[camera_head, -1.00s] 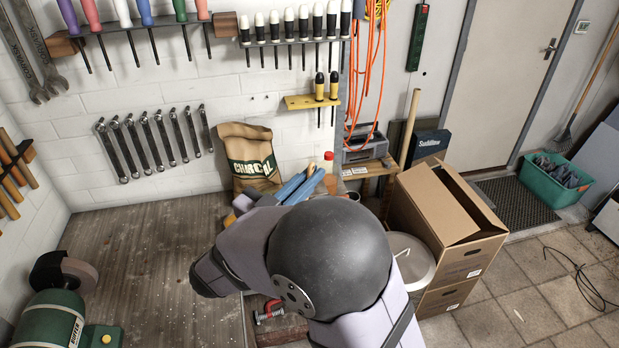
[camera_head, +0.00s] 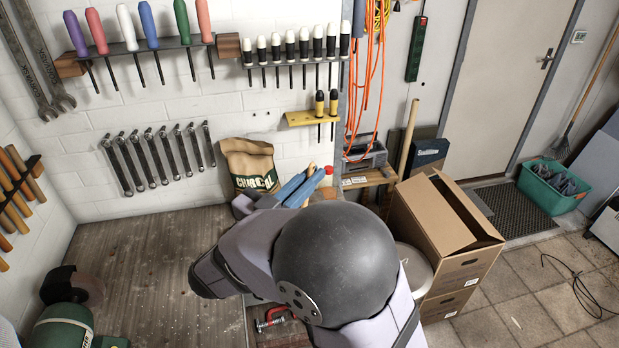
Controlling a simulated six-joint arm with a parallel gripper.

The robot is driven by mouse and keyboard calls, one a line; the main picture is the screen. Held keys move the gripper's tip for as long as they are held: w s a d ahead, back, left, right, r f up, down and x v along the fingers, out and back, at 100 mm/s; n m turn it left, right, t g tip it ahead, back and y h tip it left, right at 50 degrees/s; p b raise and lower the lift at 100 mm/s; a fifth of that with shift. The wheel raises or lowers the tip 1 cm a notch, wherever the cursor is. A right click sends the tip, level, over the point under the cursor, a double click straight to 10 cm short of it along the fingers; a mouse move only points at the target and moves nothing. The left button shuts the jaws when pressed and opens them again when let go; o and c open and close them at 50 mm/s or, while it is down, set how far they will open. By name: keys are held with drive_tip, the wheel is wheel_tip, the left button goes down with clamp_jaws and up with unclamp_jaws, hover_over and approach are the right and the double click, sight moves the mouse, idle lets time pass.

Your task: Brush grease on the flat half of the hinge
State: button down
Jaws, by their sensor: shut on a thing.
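My gripper (camera_head: 304,187) shows only in part, beyond the dark round joint of my arm. Its two blue fingers point up and to the right, near the back of the bench. A short tan end (camera_head: 311,168) shows between the fingertips and looks like the handle of the brush. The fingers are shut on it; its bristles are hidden. I cannot make out the hinge or any grease. My arm covers the middle and right of the bench. A red clamp (camera_head: 270,319) shows just below my arm.
A charcoal bag (camera_head: 250,165) stands at the back of the wooden bench (camera_head: 150,265). A green bench grinder (camera_head: 62,325) is at lower left. Cardboard boxes (camera_head: 440,228) stand right of my arm. Tools hang on the wall.

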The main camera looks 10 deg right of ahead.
sight(310, 166)
drive_tip(key=shift+r+p, duration=1.3)
drive_tip(key=shift+r, duration=0.25)
drive_tip(key=shift+f, duration=0.1)
wheel_tip(310, 166, down, 5)
drive_tip(key=b, duration=0.5)
